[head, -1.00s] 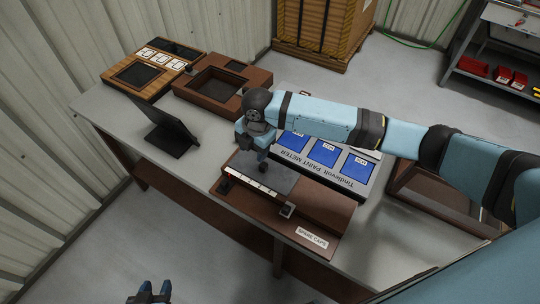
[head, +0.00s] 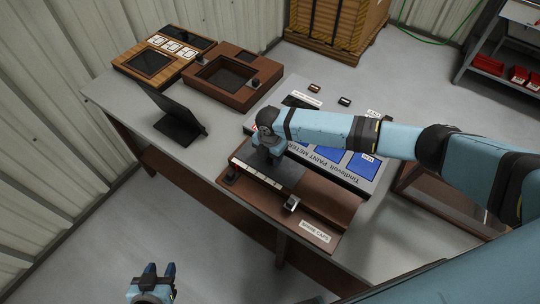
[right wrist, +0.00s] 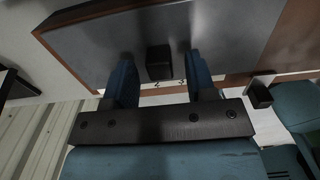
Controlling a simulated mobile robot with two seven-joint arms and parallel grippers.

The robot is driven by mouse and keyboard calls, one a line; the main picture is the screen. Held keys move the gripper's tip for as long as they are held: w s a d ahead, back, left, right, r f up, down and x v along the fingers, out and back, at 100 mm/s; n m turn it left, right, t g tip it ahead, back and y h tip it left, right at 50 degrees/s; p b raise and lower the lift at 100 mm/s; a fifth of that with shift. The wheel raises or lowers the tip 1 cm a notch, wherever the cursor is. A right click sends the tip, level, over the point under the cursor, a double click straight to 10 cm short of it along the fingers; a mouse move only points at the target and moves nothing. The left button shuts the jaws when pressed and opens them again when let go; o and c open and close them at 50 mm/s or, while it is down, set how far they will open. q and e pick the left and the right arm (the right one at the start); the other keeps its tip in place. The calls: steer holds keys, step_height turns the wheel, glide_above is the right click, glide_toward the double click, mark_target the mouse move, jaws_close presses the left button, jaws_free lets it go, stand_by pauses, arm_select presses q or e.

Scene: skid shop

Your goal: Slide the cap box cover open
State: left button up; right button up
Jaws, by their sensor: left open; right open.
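The cap box (head: 328,212) is a brown box on the table with a "SPARE CAPS" label at its front right. Its dark grey cover (head: 288,178) lies over the left part, with a white marked strip along the front edge. My right gripper (head: 268,160) is low over the cover, open. In the right wrist view the fingers of my right gripper (right wrist: 161,80) stand either side of a black knob (right wrist: 158,62) on the grey cover (right wrist: 220,30), with gaps visible. In the head view the knob is hidden by the gripper. My left gripper (head: 158,270) is open and empty, in front of the table.
Behind are a paint meter panel (head: 368,183) with blue screens, a brown tray (head: 203,98) and a wooden panel (head: 132,70). A black tablet stand (head: 172,122) stands left.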

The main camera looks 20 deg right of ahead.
steer(key=shift+f, duration=0.55)
jaws_close()
